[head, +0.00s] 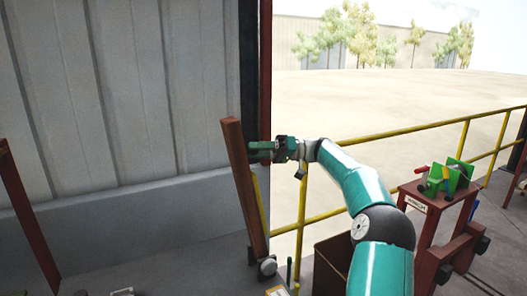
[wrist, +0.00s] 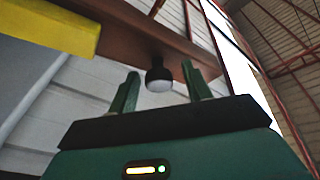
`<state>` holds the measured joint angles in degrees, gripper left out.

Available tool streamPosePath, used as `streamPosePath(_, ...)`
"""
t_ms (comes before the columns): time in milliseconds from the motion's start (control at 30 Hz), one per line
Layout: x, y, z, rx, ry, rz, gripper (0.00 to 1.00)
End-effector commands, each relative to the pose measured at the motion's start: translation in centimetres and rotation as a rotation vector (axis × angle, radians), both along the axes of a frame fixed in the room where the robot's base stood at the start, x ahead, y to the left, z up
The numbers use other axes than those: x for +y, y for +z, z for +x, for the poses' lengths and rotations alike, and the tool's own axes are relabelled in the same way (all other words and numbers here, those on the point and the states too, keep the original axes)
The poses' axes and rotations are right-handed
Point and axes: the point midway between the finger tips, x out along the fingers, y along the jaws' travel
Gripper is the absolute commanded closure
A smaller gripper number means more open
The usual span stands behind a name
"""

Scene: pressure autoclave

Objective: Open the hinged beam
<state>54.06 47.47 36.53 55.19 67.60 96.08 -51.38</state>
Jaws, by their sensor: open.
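The hinged beam (head: 243,190) is a long brown bar in the head view, standing steeply and leaning left at its top. Its lower end is by a round grey fitting (head: 267,266), seemingly the pivot. My gripper (head: 258,151) is at the beam's upper part, on its right side. In the wrist view the beam (wrist: 120,32) crosses the top, with a dark knob (wrist: 158,76) with a pale end face sticking out from it. My open gripper (wrist: 161,82) has one green finger on each side of the knob in the picture. I cannot tell whether they touch it.
A yellow railing (head: 395,132) runs behind my arm. A red-brown stand (head: 430,222) with green parts is at the right. A grey panelled wall (head: 120,90) fills the left, with another red-brown post (head: 25,215) at the far left. Floor between is mostly clear.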

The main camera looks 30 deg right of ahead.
Motion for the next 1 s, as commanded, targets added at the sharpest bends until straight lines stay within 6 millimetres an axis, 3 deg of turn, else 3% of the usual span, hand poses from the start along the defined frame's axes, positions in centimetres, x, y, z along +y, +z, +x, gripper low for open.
streamPosePath(167, -1.7, -0.2, -0.5, 0.0, -0.004, 0.001, 0.51)
streamPosePath(633, -10.8, -1.0, -3.6, -0.001, -0.002, 0.0, 0.51)
streamPosePath(1000, -12.9, -1.1, -4.4, 0.001, 0.0, 0.0, 0.51)
